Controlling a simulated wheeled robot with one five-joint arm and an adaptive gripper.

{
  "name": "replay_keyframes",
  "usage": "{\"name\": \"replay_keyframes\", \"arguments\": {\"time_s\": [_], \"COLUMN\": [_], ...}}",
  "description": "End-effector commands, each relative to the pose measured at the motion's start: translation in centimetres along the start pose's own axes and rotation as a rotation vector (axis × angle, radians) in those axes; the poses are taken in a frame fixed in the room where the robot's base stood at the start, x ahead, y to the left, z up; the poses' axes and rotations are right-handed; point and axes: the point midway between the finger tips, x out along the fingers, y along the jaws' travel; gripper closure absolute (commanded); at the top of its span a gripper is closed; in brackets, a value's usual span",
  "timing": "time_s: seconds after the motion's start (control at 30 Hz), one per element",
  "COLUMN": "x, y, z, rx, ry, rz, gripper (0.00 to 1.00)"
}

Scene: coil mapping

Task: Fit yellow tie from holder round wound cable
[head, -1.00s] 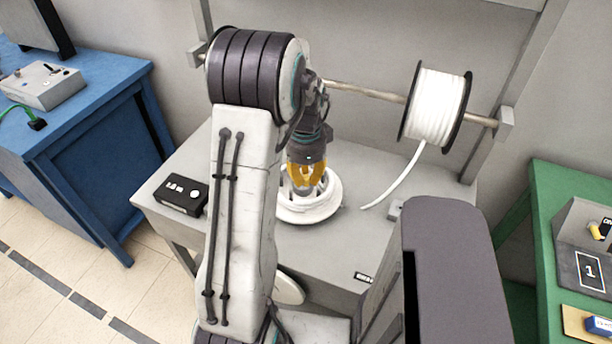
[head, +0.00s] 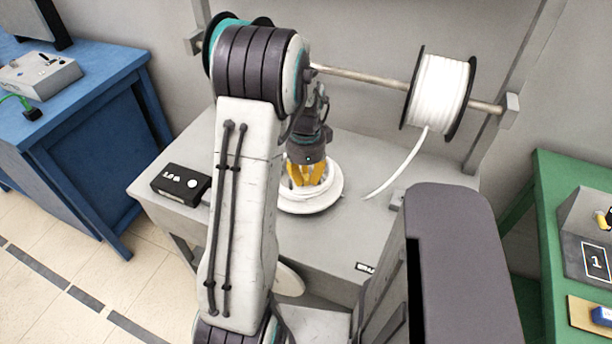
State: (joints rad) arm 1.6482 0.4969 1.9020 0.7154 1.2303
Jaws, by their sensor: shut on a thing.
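My gripper (head: 306,176), with orange-yellow fingers, points down at the white wound cable (head: 321,191) on the grey table. It is shut, and its fingertips are at the middle of the coil, low over it or within it. The yellow tie cannot be told apart from the fingers, which have much the same colour. The wound cable sits on a round white base (head: 310,208), partly hidden by my arm on the left. No tie holder can be made out.
A spool of white cable (head: 438,92) hangs on a rod, its loose end (head: 395,172) hanging down to the right of the coil. A black box (head: 181,185) stands at the table's left. Blue and green tables flank it.

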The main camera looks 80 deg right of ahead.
Motion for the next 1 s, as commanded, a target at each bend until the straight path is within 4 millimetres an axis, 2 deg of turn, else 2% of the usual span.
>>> {"name": "replay_keyframes", "arguments": {"time_s": [0.53, 1.0], "x": [0.1, 1.7], "y": [0.0, 0.0], "z": [0.0, 0.0], "rx": [0.000, 0.000], "ry": [0.000, 0.000], "rz": [0.000, 0.001], "gripper": [1.00, 1.00]}}
